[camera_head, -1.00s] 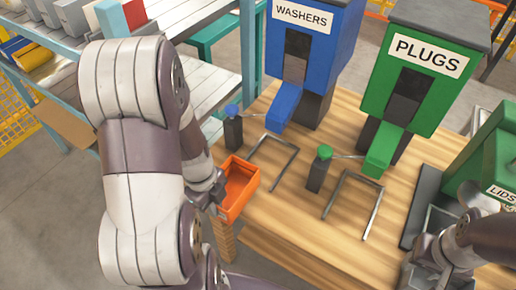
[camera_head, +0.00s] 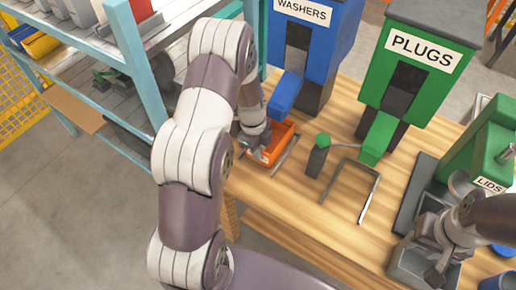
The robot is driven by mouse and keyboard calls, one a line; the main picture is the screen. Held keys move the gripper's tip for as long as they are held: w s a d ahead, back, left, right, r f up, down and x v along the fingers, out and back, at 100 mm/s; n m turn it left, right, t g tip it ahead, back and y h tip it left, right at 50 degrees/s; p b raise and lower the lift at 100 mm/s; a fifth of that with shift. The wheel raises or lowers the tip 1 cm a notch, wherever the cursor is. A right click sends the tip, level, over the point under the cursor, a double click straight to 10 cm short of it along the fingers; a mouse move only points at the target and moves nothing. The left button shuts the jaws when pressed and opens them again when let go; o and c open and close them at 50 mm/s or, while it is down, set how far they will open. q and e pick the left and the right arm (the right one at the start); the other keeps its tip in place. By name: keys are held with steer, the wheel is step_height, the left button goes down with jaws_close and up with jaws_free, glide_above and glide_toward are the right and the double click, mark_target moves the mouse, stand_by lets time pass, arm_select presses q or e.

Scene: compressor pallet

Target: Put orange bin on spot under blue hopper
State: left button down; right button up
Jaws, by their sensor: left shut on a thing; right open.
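The orange bin (camera_head: 284,136) is at the table's left side, in front of and below the chute (camera_head: 286,94) of the blue WASHERS hopper (camera_head: 330,50). My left gripper (camera_head: 260,152) is shut on the bin's left side, its fingers partly hidden by my own arm. The metal frame marking the spot (camera_head: 287,152) shows only its right bar, just right of the bin; the rest is hidden by bin and arm. I cannot tell whether the bin touches the table. My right gripper (camera_head: 440,262) is open at the lower right, over a grey bin (camera_head: 407,268).
The green PLUGS hopper (camera_head: 410,75) stands to the right, with an empty metal frame (camera_head: 371,196) before it. A green-topped lever post (camera_head: 318,155) stands between the two frames. A green LIDS hopper (camera_head: 478,155) is at the right edge. Shelving (camera_head: 150,75) stands at left.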

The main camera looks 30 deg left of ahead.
arm_select(q)
steer(key=shift+f, duration=0.1)
steer(key=shift+f, duration=0.15)
steer(key=c, duration=1.2)
jaws_free()
steer(key=shift+c, duration=0.2)
steer(key=r, duration=0.4)
steer(key=a+r, duration=0.1)
steer(key=r, duration=0.3)
steer(key=r+b, duration=0.1)
steer(key=r, duration=0.2)
steer(key=shift+a+r, duration=0.15)
steer(key=shift+r, duration=0.25)
steer(key=s+d+r+n, duration=0.1)
steer(key=s+d+n, duration=0.3)
steer(key=s+n, duration=0.3)
steer(key=s+d+r+n+t+y, duration=0.1)
steer(key=s+d+n, duration=0.4)
steer(key=n, duration=0.6)
steer(key=shift+s+d+n, duration=0.3)
steer(key=shift+s+n, duration=0.1)
steer(key=shift+s, duration=0.45)
